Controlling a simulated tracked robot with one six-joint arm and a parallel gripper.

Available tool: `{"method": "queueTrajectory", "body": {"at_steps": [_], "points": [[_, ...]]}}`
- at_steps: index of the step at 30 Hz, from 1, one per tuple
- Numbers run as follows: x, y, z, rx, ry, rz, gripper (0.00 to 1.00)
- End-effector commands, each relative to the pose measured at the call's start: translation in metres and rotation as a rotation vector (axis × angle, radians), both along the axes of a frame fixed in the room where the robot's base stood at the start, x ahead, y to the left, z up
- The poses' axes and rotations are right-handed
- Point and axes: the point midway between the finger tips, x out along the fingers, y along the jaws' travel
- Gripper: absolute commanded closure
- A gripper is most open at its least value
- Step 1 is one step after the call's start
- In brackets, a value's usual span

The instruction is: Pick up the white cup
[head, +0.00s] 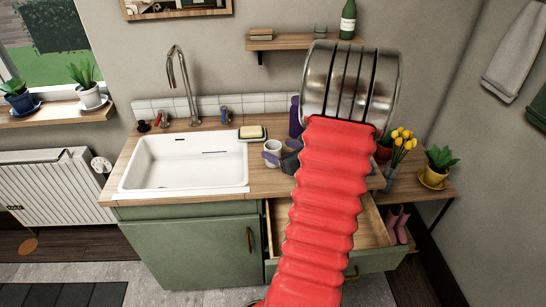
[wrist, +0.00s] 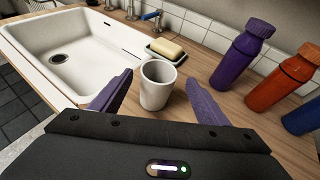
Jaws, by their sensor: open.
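The white cup (wrist: 156,88) stands upright on the wooden counter, right of the sink, in the wrist view. It also shows in the head view (head: 272,150), partly covered by my gripper. My gripper (wrist: 158,92) is open, with one purple finger on each side of the cup. In the head view my red arm hides much of the counter to the right of the cup.
The white sink (head: 185,162) lies left of the cup. A soap dish (wrist: 166,53) stands behind it. A purple bottle (wrist: 242,55), an orange bottle (wrist: 283,77) and a blue bottle (wrist: 302,118) stand to the right. An open drawer (head: 375,225) is below the counter.

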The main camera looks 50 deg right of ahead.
Motion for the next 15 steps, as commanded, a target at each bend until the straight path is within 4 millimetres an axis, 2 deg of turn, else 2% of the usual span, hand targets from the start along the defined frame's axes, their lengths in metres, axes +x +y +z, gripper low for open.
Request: {"method": "queueTrajectory", "body": {"at_steps": [9,15], "points": [[0.034,-0.009,-0.018,0.0,0.001,0.002,0.31],[0.04,-0.012,-0.02,0.0,0.0,0.0,0.31]]}}
